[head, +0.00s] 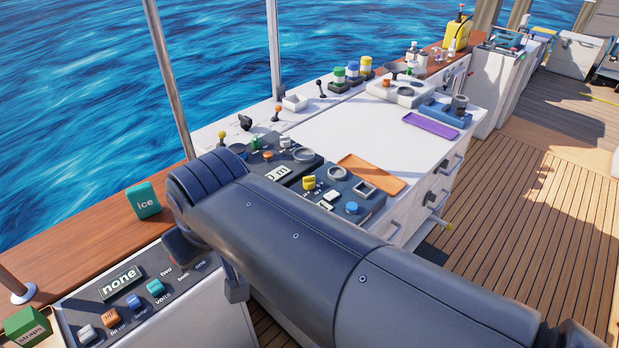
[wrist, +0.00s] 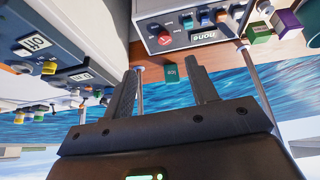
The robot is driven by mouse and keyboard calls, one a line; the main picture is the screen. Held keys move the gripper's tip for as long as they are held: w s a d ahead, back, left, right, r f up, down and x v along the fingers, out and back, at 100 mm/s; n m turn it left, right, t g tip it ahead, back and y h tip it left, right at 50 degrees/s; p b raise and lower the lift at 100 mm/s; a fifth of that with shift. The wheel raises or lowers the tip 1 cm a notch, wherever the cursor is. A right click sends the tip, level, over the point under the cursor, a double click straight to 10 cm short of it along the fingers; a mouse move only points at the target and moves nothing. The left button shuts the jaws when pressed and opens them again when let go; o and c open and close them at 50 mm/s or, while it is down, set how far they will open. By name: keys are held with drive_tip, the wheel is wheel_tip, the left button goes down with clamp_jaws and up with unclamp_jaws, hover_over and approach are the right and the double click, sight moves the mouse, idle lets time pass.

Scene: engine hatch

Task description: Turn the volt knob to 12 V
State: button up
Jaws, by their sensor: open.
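A dark panel (head: 345,205) on the counter carries a yellow knob (head: 309,183) beside a small display; its marks are too small to read. A yellow knob by an "Off" display shows in the wrist view (wrist: 48,68). A nearer panel (head: 70,318) has a "none" display (head: 121,282) and a teal control (head: 155,287) near the word "volts". I cannot tell for sure which is the volt knob. My gripper (wrist: 165,72) is open and empty, apart from both panels. In the head view my arm hides most of it.
A teal "ice" block (head: 144,200) stands on the wooden ledge; it appears beyond the fingers in the wrist view. A red knob (wrist: 165,39) is on the "none" panel. An orange tray (head: 371,173) and purple tray (head: 430,125) lie on the white counter.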

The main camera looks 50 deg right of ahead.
drive_tip(key=w+d+r+n+g+h, duration=0.2)
drive_tip(key=w+d, duration=0.5)
drive_tip(key=n+g+y, duration=0.2)
drive_tip(key=n+g, duration=0.2)
drive_tip(key=n, duration=0.3)
approach(309, 177)
wheel_tip(309, 177, down, 10)
drive_tip(key=shift+s+d+r, duration=0.1)
drive_tip(key=shift+s+d, duration=0.05)
drive_tip(key=shift+c, duration=0.3)
drive_tip(key=c, duration=0.9)
